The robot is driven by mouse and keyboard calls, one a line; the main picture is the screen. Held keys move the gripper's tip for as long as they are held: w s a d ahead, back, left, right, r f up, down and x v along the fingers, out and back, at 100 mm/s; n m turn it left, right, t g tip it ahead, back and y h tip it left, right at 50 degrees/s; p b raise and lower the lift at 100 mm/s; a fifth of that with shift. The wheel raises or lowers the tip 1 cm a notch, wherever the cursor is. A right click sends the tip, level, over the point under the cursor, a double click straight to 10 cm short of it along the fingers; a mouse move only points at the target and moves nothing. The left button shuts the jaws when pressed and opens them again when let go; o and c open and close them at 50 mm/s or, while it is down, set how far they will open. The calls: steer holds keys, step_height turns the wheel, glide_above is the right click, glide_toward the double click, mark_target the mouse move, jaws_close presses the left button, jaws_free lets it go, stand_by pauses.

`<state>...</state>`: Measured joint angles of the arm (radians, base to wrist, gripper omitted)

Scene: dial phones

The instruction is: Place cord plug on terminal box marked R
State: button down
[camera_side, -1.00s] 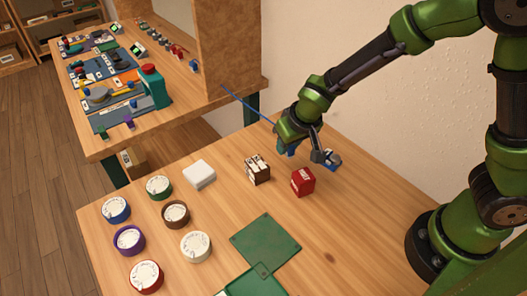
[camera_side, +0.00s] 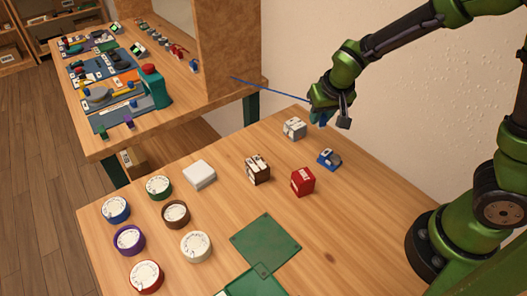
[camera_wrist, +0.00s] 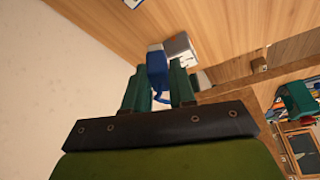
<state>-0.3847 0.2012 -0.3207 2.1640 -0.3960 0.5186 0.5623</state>
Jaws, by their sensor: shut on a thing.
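My gripper (camera_side: 326,114) is above the back of the table near the wall, with its jaws shut on a blue cord plug. The wrist view shows the blue plug (camera_wrist: 157,68) between the two dark green fingers. A thin blue cord (camera_side: 270,89) runs left from the gripper toward the other table. Small boxes stand on the table: a grey-white one (camera_side: 295,129) left of and below the gripper in the picture, a low blue and grey one (camera_side: 329,159), a red one (camera_side: 303,182) and a brown and white one (camera_side: 257,170). I cannot read which box is marked R.
A white block (camera_side: 199,174) and several round dials, including a blue one (camera_side: 116,210), stand at the left of the table (camera_side: 345,220). A green plate (camera_side: 265,245) lies at the front. A wooden panel (camera_side: 229,50) rises at the back left. The table's right part is clear.

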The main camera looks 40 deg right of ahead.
steer(key=w, duration=0.8)
steer(key=shift+w+f, duration=0.1)
steer(key=shift+f, duration=0.3)
steer(key=shift+w+f, duration=0.2)
steer(key=shift+f, duration=1.55)
steer(key=shift+f, duration=0.1)
steer(key=shift+f, duration=0.1)
steer(key=c, duration=0.9)
jaws_free()
steer(key=shift+c, duration=0.2)
